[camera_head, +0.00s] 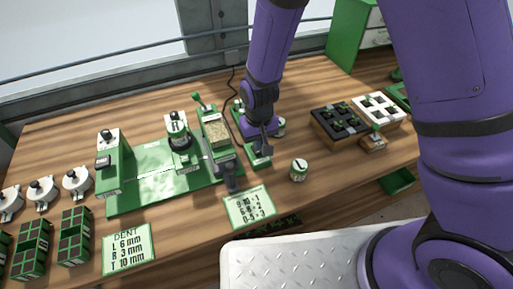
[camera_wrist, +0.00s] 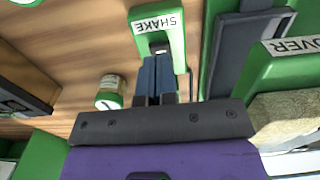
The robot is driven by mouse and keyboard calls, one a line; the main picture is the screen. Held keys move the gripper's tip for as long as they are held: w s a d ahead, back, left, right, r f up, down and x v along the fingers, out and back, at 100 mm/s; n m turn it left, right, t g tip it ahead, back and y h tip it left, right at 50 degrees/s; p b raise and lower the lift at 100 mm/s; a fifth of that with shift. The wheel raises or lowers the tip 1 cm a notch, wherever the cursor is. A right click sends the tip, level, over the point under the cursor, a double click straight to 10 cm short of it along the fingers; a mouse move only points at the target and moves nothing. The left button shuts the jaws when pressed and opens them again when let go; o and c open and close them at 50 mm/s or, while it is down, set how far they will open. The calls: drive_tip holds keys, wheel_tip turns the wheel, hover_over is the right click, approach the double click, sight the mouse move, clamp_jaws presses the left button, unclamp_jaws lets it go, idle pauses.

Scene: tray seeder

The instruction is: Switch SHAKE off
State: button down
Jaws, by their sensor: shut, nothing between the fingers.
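The SHAKE switch box is a small green block with a white SHAKE label (camera_wrist: 158,22), upside down at the top of the wrist view. A dark switch part (camera_wrist: 158,46) shows just below the label, right at my fingertips. Its lever position is hidden, and I cannot tell whether the fingers touch it. My gripper (camera_wrist: 160,60) is shut with nothing between its fingers, over the box. In the head view my gripper (camera_head: 265,143) points down at the green SHAKE box (camera_head: 260,162), beside the seeder.
The green seeder (camera_head: 215,132) with its grain-filled hopper stands close to the left of my gripper. A black tray (camera_head: 338,122) and a white tray (camera_head: 380,108) stand to the right. Clear wood lies between.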

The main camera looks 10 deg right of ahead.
drive_tip(key=shift+f, duration=1.3)
idle(1.3)
drive_tip(key=shift+r, duration=3.55)
drive_tip(key=s+d+r+m+t+y, duration=0.1)
drive_tip(key=d+r, duration=0.5)
drive_tip(key=r, duration=0.4)
drive_tip(key=s+d+r+t, duration=0.1)
drive_tip(key=d+r, duration=0.6)
drive_tip(key=r, duration=0.4)
drive_tip(key=s+d+r+m+t, duration=0.1)
drive_tip(key=s+d+r, duration=0.4)
drive_tip(key=s, duration=0.3)
drive_tip(key=s+d+r+m+t+h, duration=0.1)
drive_tip(key=s+d+r+t, duration=0.1)
drive_tip(key=s+d+r, duration=0.4)
drive_tip(key=s, duration=0.2)
drive_tip(key=shift+s+d+r, duration=0.15)
drive_tip(key=shift+s+d, duration=0.15)
